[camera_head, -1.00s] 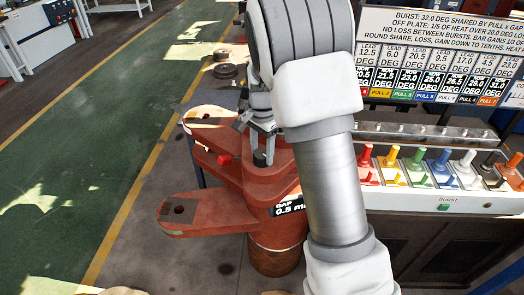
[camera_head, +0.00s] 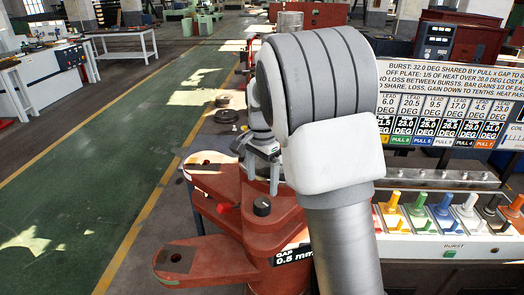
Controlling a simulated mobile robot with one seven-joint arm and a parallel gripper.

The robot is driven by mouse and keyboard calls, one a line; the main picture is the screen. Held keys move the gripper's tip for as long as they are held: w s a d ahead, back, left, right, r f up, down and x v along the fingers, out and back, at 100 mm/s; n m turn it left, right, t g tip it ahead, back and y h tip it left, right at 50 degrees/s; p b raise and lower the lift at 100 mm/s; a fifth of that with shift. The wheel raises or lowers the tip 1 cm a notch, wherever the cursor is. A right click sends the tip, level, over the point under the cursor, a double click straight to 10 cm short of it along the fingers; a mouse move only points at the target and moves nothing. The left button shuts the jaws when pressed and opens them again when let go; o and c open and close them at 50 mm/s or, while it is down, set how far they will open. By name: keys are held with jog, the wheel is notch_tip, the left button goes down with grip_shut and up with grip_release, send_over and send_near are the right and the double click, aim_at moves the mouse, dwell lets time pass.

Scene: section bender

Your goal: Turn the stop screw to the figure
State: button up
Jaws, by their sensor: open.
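The red-orange bender frame (camera_head: 215,262) stands left of centre, with flat arms reaching left. A short dark round knob, which looks like the stop screw (camera_head: 262,207), stands upright on its top. A black display (camera_head: 294,256) on its side reads GAP 0.5 mm. My gripper (camera_head: 262,188) points down with its fingers apart and empty. Its fingertips appear just above and behind the knob; whether they touch it I cannot tell. My arm covers the frame's right part.
A small red block (camera_head: 228,207) sits left of the knob. At right is a console with coloured levers (camera_head: 442,213), a green BURST button (camera_head: 450,254) and a sign board (camera_head: 440,95) with figures. A green floor lane (camera_head: 100,190) at left is clear.

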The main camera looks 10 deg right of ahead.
notch_tip(320, 180, up, 10)
dwell(0.3)
jog(key=s+r+n+t, duration=0.1)
jog(key=s+r+n, duration=0.2)
jog(key=s, duration=0.4)
jog(key=s+r+n+t, duration=0.2)
jog(key=s+n, duration=0.1)
jog(key=s, duration=0.4)
jog(key=s+f+n+t, duration=0.2)
jog(key=s+f+n, duration=0.2)
jog(key=s, duration=0.9)
jog(key=shift+n+t, duration=0.3)
jog(key=shift+n, duration=0.7)
jog(key=shift+s+d, duration=0.1)
jog(key=shift+s, duration=0.05)
